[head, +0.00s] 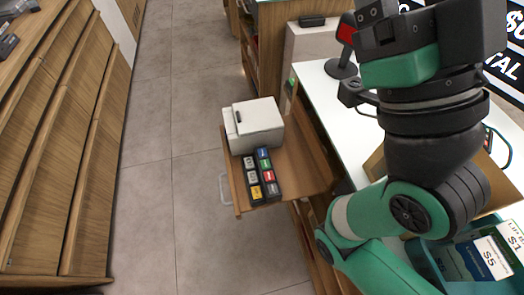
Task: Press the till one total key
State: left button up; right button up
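The till is a pale box (258,124) with a black key block (253,182) in front of it. The block carries two columns of keys: a blue key (263,153), a red key (268,176), a yellow key (256,192) and several grey ones. The labels are too small to read, so I cannot tell which is the total key. My green and black arm stands at the right, apart from the keys. Its gripper fingers do not show. My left gripper does not show either.
The till stands on a wooden shelf (300,170) beside a white counter (323,88). A red and black device (346,30) stands on that counter. Priced boxes (491,256) lie at lower right. Wooden cabinets (50,150) line the left. The tiled floor (185,130) between is clear.

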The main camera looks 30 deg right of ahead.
grip_shut()
dwell(1.4)
